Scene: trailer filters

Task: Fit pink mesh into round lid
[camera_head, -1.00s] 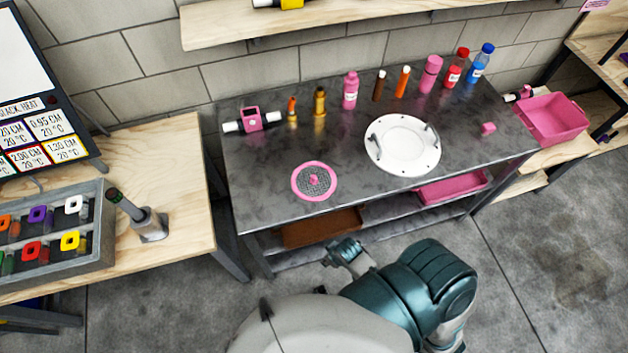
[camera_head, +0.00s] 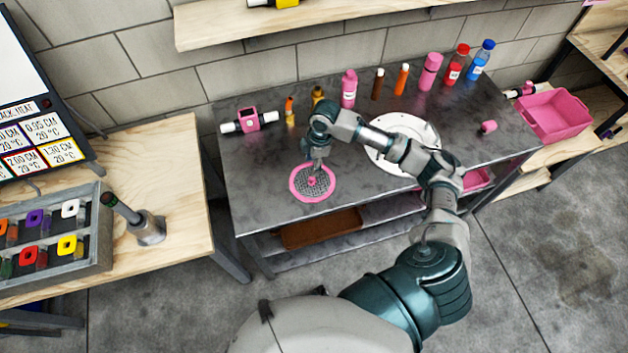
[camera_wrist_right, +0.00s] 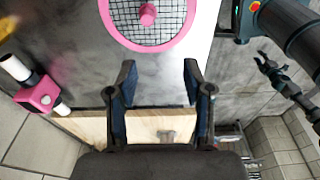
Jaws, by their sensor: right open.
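The pink mesh (camera_head: 318,189), a grey grid disc with a pink rim and a pink centre knob, lies flat on the dark metal table. The white round lid (camera_head: 405,123) lies to its right, partly hidden behind my right arm. My right gripper (camera_head: 316,168) is just above the mesh knob in the head view. In the right wrist view my right gripper (camera_wrist_right: 157,80) is open and empty, with the mesh (camera_wrist_right: 120,12) and its knob ahead of the fingertips, apart from them. A small dark gripper, apparently my left (camera_wrist_right: 264,62), shows at the right there; its opening is unclear.
Bottles, including a pink bottle (camera_head: 349,89) and a blue bottle (camera_head: 480,60), stand along the table's back. A pink block device (camera_head: 248,121) lies back left. A small pink piece (camera_head: 488,127) lies right of the lid. A pink bin (camera_head: 553,115) stands beyond the right edge.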

